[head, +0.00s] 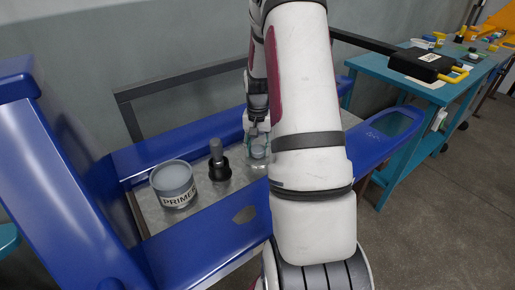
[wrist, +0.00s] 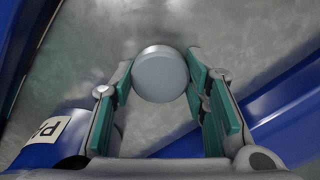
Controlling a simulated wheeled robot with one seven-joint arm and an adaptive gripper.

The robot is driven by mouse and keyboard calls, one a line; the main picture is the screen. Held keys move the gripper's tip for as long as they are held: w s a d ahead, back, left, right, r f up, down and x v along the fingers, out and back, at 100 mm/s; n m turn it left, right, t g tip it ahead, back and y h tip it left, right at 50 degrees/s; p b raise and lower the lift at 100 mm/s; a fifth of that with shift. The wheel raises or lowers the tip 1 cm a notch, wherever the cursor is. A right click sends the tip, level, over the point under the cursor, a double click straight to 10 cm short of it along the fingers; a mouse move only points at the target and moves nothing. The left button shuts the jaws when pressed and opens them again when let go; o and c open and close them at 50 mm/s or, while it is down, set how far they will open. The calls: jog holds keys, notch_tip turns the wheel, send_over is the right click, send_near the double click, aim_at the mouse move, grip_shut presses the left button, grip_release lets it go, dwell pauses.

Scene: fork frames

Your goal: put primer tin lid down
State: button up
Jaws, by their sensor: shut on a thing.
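My gripper (wrist: 163,88) points down, its teal-padded fingers on either side of a round, pale grey lid (wrist: 160,73), and is shut on it. In the head view my gripper (head: 258,148) is low over the metal surface, partly behind my arm, with the lid (head: 258,153) between its fingers. I cannot tell whether the lid touches the surface. The primer tin (head: 174,186), grey with a white label, stands upright and open-topped at the left.
A dark holder with a grey-knobbed handle (head: 218,160) stands between the tin and my gripper. Blue panels (head: 205,235) border the grey metal surface (head: 150,212). A teal bench (head: 405,80) with a black case (head: 425,64) is at the right.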

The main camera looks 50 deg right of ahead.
jog(key=shift+f, duration=0.1)
jog(key=o, duration=1.1)
jog(key=shift+o, duration=0.2)
